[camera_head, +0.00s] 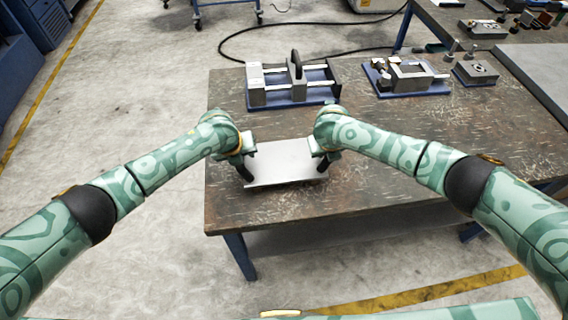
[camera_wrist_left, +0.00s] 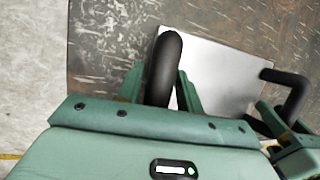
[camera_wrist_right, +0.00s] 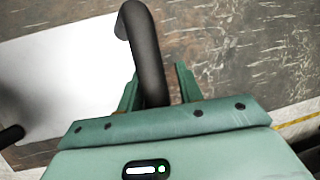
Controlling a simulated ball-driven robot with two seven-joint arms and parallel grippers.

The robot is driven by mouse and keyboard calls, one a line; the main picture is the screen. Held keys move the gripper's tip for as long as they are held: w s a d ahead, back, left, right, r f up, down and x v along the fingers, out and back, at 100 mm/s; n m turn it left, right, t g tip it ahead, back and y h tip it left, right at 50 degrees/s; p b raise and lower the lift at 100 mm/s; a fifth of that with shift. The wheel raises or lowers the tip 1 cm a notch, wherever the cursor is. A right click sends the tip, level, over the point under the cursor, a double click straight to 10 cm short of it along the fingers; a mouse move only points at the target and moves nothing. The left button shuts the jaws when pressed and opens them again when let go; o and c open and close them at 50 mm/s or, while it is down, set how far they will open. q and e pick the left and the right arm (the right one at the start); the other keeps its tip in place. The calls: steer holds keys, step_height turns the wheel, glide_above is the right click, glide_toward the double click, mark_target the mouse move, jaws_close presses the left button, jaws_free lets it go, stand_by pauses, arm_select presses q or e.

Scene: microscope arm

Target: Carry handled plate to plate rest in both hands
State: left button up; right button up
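The handled plate (camera_head: 288,161) is a flat pale metal sheet with a black bar handle at each end. It is over the near left part of the workbench; whether it touches the bench is unclear. My left gripper (camera_head: 245,161) is at its left handle, which stands between the fingers in the left wrist view (camera_wrist_left: 162,75). My right gripper (camera_head: 325,155) is at the right handle, which stands between its fingers in the right wrist view (camera_wrist_right: 147,60). Whether the fingers press on the handles is hard to see. I cannot identify the plate rest for certain.
A blue-based metal fixture (camera_head: 290,84) with upright parts stands behind the plate. A second blue-based fixture (camera_head: 407,76) and a small block on a blue base (camera_head: 475,73) stand farther right. The bench top (camera_head: 440,130) is clear right of the plate.

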arm_select(q)
steer(key=shift+o, duration=0.2)
steer(key=shift+d+r, duration=0.1)
steer(key=shift+r, duration=0.15)
arm_select(e)
steer(key=shift+o, duration=0.2)
steer(key=shift+s+r, duration=0.1)
steer(key=shift+r, duration=0.15)
arm_select(q)
steer(key=shift+s+r, duration=0.1)
steer(key=shift+s, duration=0.15)
arm_select(e)
steer(key=shift+s+a+r, duration=0.1)
steer(key=shift+s+a, duration=0.05)
steer(key=shift+s, duration=0.05)
arm_select(q)
steer(key=shift+a+r, duration=0.2)
steer(key=shift+a, duration=0.05)
arm_select(e)
steer(key=shift+w, duration=0.15)
steer(key=shift+a, duration=0.1)
arm_select(q)
steer(key=v, duration=1.1)
steer(key=shift+s+r, duration=0.2)
arm_select(e)
steer(key=v, duration=1.2)
steer(key=shift+a, duration=0.1)
